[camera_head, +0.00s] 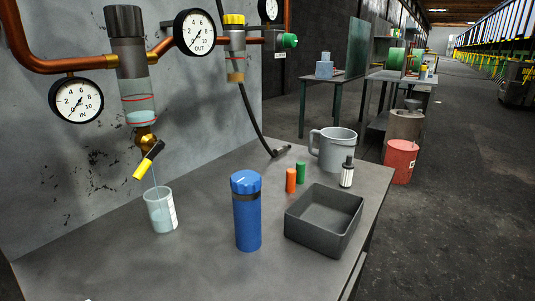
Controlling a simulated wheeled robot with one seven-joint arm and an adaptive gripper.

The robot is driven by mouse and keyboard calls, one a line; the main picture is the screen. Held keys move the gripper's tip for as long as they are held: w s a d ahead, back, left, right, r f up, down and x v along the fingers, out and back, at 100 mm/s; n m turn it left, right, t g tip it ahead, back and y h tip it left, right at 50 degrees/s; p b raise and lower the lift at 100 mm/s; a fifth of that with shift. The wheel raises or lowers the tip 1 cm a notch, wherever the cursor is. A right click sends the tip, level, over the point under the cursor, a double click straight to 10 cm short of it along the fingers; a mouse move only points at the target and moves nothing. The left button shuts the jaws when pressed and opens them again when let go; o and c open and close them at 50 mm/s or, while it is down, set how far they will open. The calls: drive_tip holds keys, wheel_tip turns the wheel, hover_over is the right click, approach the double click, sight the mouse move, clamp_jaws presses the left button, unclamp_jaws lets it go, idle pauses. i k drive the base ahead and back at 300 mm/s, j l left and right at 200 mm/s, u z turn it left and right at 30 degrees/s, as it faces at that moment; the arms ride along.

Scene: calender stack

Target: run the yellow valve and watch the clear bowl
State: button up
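The yellow valve (143,168) is a lever with a yellow end and a black part, tilted down to the left on a brass fitting (146,137). The fitting sits under the clear bowl (139,88), which hangs below a dark cap on the copper pipe. The bowl has red lines around it, and pale blue liquid shows in its bottom near the lower line. A thin stream seems to run from below the valve into a glass beaker (160,214), which holds some clear liquid. My gripper is not in view.
On the grey bench (190,268) stand a blue cylinder (247,218), a dark open tray (312,240), orange (291,180) and green (300,172) cylinders, a small white-and-black bottle (346,176) and a grey mug (336,150). Gauges (76,100) hang on the wall.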

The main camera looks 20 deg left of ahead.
sight(158, 146)
drive_tip(key=k, duration=0.45)
drive_tip(key=k+j, duration=0.15)
drive_tip(key=j, duration=0.25)
drive_tip(key=k+j+u, duration=0.1)
drive_tip(key=j, duration=0.25)
drive_tip(key=k+j, duration=0.15)
drive_tip(key=j, duration=0.25)
